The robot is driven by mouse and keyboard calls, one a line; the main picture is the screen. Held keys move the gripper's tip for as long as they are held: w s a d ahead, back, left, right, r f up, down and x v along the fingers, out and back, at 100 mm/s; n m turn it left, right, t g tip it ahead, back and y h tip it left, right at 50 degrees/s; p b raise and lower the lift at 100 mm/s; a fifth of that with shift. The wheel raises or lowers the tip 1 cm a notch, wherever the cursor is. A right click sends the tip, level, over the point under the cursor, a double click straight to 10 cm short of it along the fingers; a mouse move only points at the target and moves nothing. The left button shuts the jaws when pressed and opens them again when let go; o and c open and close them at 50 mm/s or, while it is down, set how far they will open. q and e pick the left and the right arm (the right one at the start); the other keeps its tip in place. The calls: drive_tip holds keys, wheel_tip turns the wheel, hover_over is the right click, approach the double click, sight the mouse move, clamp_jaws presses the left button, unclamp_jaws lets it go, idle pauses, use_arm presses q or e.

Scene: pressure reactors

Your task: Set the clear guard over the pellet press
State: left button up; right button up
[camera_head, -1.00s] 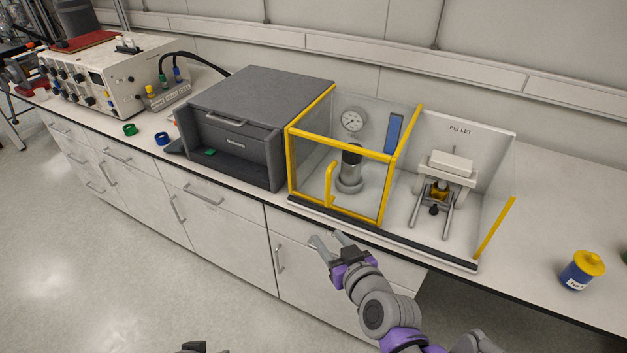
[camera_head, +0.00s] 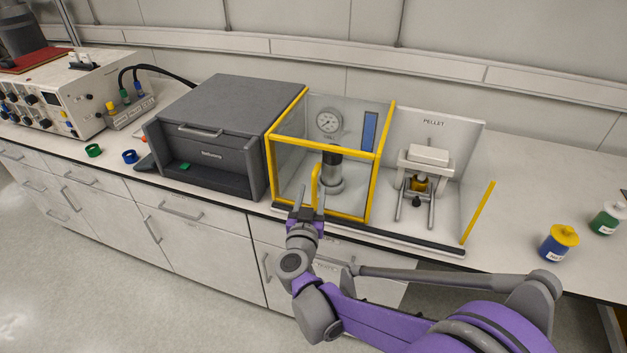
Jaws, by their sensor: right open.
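The clear guard (camera_head: 347,182) is a see-through panel in a yellow frame with an upright yellow handle (camera_head: 315,183). It stands in front of the left bay, which holds a grey cylinder (camera_head: 332,173) and a dial gauge. The pellet press (camera_head: 428,157) stands in the right bay under the word PELLET, its front uncovered. My right gripper (camera_head: 308,194) is open, its fingers pointing at the lower end of the handle. I cannot tell whether the handle is between the fingers. My left gripper is not in view.
A dark grey box unit (camera_head: 225,135) stands directly left of the guard. A yellow post (camera_head: 478,212) edges the right bay. A dark rail (camera_head: 430,243) runs along the front. Blue (camera_head: 558,243) and green (camera_head: 608,218) jars stand to the right.

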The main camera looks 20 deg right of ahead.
sight(314, 184)
drive_tip(key=shift+p+x, duration=0.3)
drive_tip(key=shift+x, duration=2)
drive_tip(key=shift+c, duration=0.2)
clamp_jaws()
